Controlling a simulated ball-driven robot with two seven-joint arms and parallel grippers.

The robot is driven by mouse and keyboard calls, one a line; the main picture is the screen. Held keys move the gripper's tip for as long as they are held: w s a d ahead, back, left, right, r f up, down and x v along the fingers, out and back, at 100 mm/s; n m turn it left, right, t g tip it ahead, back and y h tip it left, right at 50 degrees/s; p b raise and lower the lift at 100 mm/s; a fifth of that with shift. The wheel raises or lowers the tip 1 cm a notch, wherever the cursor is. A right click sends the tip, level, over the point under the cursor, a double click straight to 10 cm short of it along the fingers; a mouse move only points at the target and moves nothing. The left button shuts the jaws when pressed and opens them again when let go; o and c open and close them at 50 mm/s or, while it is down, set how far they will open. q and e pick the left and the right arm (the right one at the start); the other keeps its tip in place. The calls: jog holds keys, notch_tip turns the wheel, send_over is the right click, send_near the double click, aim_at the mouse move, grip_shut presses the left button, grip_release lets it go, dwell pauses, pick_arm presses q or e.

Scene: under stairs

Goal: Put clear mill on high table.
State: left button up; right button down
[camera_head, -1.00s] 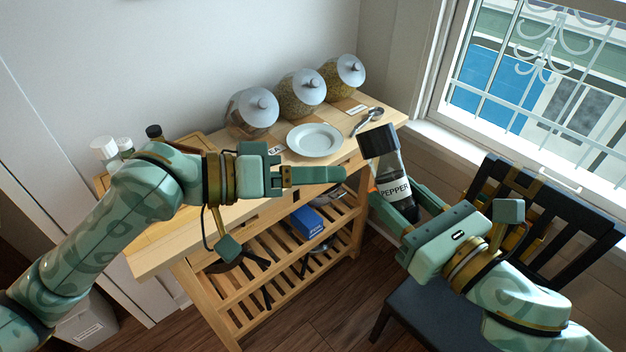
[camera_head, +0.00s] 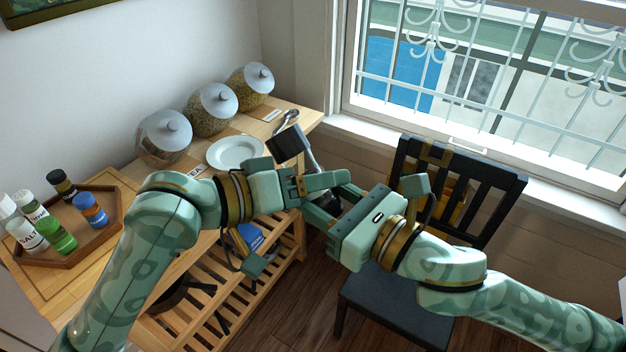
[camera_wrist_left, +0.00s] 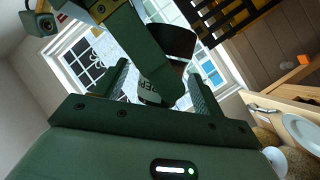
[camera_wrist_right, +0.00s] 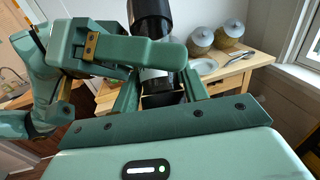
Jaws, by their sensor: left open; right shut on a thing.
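The clear mill has a black cap (camera_head: 288,143) and a clear body, mostly hidden behind my grippers in the head view. My right gripper (camera_head: 331,203) is shut on it and holds it tilted, in the air, at the right end of the wooden table (camera_head: 300,118). My left gripper (camera_head: 322,182) is open, its fingers close beside the mill and crossing in front of it. The right wrist view shows the mill's body (camera_wrist_right: 153,74) between the right fingers.
The table holds a white plate (camera_head: 235,152), several lidded jars (camera_head: 212,108), a spoon (camera_head: 287,120) and a wooden tray (camera_head: 112,222) of small bottles. Slatted shelves lie below. A dark chair (camera_head: 395,300) stands at right, under the window (camera_head: 480,80). Bare tabletop shows around the plate.

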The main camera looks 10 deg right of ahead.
pick_arm(q)
jog(key=c, duration=1.1)
jog(key=shift+c, duration=1)
pick_arm(e)
jog(key=c, duration=0.7)
grip_release()
